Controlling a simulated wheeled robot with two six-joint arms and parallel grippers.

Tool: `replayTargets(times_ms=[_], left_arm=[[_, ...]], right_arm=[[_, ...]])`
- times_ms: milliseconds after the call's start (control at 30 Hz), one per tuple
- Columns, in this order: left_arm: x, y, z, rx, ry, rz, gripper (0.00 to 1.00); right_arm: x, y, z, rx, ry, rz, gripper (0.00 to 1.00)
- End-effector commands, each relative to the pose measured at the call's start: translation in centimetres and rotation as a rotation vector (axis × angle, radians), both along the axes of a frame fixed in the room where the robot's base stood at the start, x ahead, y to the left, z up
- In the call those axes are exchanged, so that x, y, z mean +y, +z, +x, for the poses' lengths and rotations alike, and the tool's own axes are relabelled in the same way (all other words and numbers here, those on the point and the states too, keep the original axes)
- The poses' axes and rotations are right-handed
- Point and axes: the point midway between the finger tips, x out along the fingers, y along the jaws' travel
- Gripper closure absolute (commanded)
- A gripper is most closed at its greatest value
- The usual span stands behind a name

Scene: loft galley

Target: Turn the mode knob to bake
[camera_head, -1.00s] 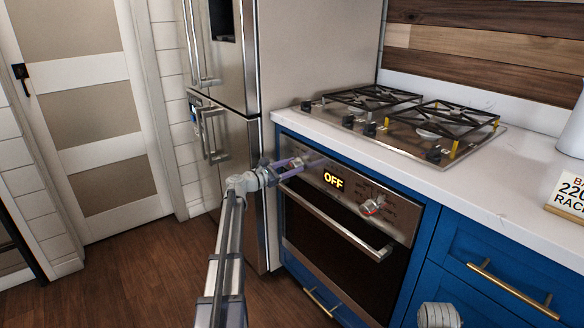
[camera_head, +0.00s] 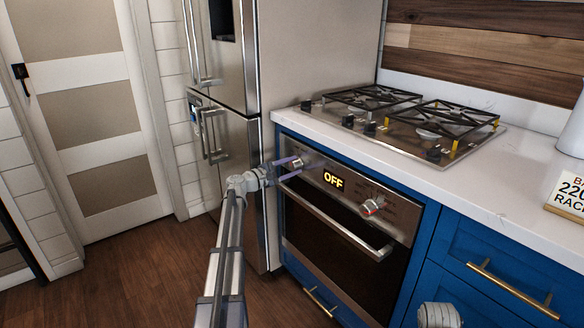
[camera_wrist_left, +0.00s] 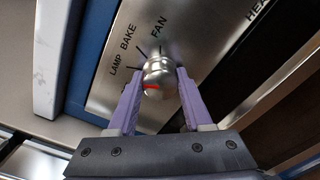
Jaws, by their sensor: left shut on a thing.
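The mode knob (camera_wrist_left: 158,72) is a round silver knob on the oven's steel panel (camera_wrist_left: 190,25), with a red mark on its near side. The panel words LAMP, BAKE and FAN lie around its far and left side in the left wrist view. A further label is partly hidden by a finger. My left gripper (camera_head: 298,164) is at the panel's left end, its purple fingers shut on the knob from both sides. I cannot tell exactly which label the red mark points to. The oven display (camera_head: 333,180) reads OFF. My right gripper is out of view.
A second knob (camera_head: 372,206) with a red mark sits right of the display. The oven handle (camera_head: 335,222) sticks out below the panel. The fridge (camera_head: 262,200) stands close left of my left gripper. The counter (camera_head: 440,174) with its gas hob (camera_head: 400,118) is above.

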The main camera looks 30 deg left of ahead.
Motion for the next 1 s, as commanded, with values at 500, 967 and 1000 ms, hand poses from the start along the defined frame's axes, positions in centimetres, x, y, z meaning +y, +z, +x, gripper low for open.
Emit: replayTargets(times_ms=[500, 967, 1000], left_arm=[[-0.08, -0.14, -0.06, -0.179, -0.001, 0.438, 1.00], [-0.09, -0.19, -0.07, -0.277, -0.001, 0.673, 1.00], [-0.09, -0.19, -0.07, -0.281, -0.001, 0.683, 1.00]], right_arm=[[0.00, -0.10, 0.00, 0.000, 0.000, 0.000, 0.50], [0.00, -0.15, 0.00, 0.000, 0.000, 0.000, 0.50], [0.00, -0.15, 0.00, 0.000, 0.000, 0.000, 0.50]])
